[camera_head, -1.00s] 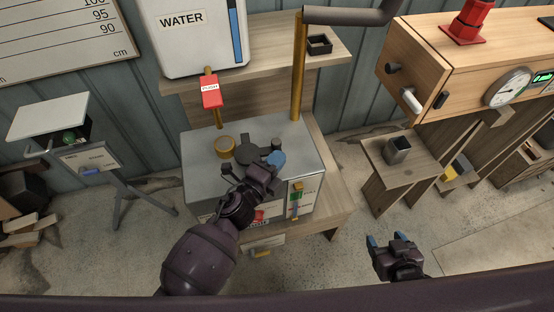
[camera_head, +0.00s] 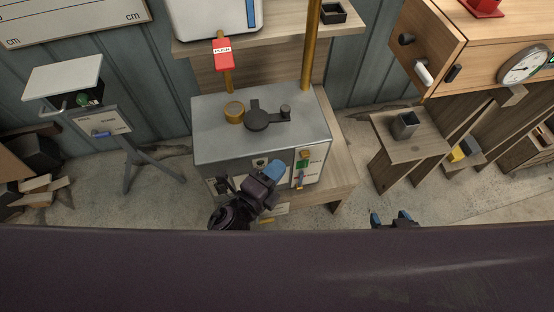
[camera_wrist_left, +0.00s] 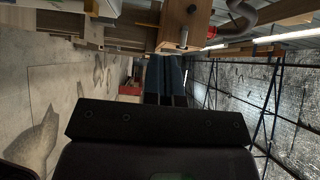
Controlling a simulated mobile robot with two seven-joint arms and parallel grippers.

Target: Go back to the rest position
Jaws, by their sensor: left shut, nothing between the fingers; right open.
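My left gripper (camera_head: 275,170) is in front of the grey metal box in the head view, with its blue fingertips near the box's front face. I cannot tell whether it touches the box. It is shut and empty; its blue fingers (camera_wrist_left: 166,80) also show together in the left wrist view.
The grey metal box (camera_head: 225,150) stands on a wooden bench (camera_head: 340,180) with a brass cap (camera_head: 234,109) on top. A low wooden stand (camera_head: 400,150) holds a dark cup (camera_head: 405,125). A tripod box (camera_head: 105,125) stands left. Concrete floor is open between bench and stand.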

